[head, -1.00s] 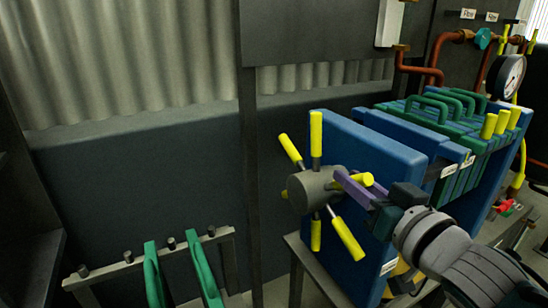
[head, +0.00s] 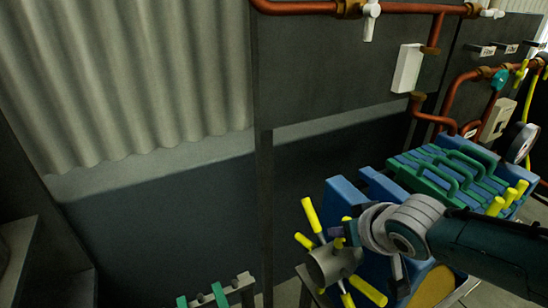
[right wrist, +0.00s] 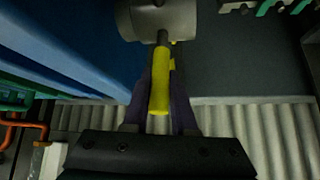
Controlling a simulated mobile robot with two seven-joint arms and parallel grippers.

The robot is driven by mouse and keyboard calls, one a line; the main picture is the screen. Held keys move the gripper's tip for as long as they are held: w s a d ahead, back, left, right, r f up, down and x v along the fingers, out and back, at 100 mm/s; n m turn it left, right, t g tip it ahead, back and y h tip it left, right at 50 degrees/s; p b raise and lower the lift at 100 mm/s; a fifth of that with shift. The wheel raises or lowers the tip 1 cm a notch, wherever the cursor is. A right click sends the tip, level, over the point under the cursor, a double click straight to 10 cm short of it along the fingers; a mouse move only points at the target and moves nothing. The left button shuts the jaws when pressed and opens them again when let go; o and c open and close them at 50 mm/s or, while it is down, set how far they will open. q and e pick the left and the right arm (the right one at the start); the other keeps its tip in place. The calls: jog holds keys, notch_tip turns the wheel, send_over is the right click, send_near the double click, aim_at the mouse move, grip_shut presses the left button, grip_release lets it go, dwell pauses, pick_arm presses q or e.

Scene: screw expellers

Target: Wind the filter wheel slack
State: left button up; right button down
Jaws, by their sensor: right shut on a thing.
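The filter wheel has a grey round hub (head: 335,264) with several spokes ending in yellow grips, and it sits on the front of the blue filter press (head: 375,185). My right gripper (head: 342,231) is at the upper right of the hub. In the right wrist view a yellow grip (right wrist: 160,88) lies between my right gripper's purple fingers (right wrist: 162,80), with the hub (right wrist: 158,18) just beyond. The fingers are closed about this grip. My right arm hides part of the press and the wheel's right side. My left gripper is not in view.
Green plates with handles (head: 455,170) and several yellow grips (head: 508,196) are on the press to the right. Copper pipes (head: 445,95) run along the back wall. A grey rack with green pieces (head: 215,296) stands at lower left.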

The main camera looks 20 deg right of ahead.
jog(key=shift+w+g, duration=0.6)
jog(key=shift+f, duration=0.1)
jog(key=c, duration=0.7)
grip_release()
jog(key=shift+w, duration=0.1)
